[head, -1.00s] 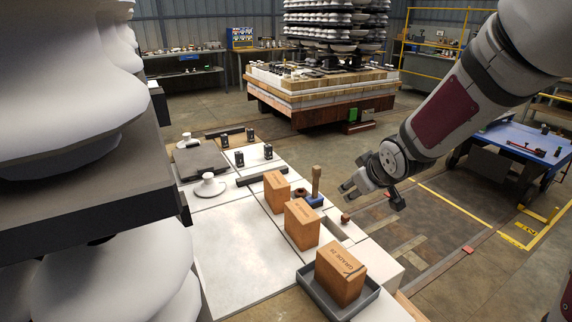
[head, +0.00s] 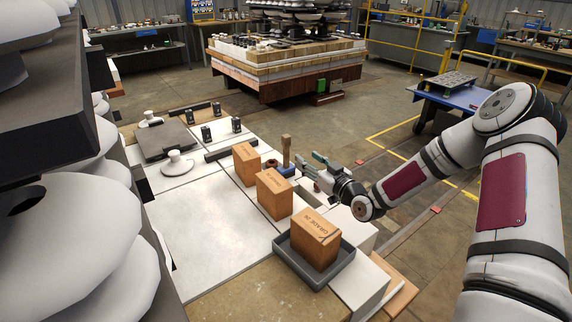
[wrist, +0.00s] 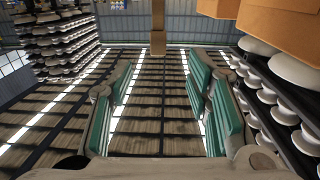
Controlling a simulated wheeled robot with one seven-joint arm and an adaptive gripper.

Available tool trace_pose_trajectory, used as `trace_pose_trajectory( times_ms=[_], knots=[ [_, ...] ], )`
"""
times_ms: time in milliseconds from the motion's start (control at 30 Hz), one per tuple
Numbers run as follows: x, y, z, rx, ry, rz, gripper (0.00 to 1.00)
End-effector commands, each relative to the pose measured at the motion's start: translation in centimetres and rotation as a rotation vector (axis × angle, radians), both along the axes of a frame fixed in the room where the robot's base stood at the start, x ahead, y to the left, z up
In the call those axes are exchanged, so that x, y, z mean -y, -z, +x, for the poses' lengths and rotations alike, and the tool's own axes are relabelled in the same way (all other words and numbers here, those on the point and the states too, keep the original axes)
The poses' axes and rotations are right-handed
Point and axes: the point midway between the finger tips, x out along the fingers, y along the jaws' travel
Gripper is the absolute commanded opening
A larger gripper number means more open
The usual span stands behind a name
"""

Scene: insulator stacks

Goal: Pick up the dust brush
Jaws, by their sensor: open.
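The dust brush (head: 286,150) stands upright with a pale wooden handle and a blue lower part, at the right edge of the white work surface. In the wrist view its wooden handle (wrist: 158,22) shows at the top centre, ahead of the fingers and between their lines. My gripper (head: 312,173) is open and empty, just right of the brush, with its green-padded fingers pointing towards it. The fingers also show spread apart in the wrist view (wrist: 158,85). A gap seems to remain between fingertips and handle.
Several orange-brown blocks (head: 274,195) stand in a row close to the brush; the nearest is in a grey tray (head: 284,246). A dark red ring-like part (head: 271,163) sits beside the brush. The white surface (head: 205,215) left of the blocks is clear.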

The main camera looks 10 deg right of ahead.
Motion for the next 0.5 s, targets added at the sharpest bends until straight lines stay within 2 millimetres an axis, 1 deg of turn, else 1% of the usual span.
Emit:
trace_pose_trajectory(
  times_ms=[167, 300, 400, 500],
  knots=[
    [-1.0, 0.0, 2.5, 0.005, -0.001, 0.002, 0.45],
    [-1.9, 0.0, 5.1, 0.004, -0.001, 0.0, 0.45],
    [-2.4, 0.0, 6.5, 0.003, 0.0, 0.001, 0.45],
    [-2.7, 0.0, 7.4, 0.002, 0.0, 0.002, 0.45]
  ],
)
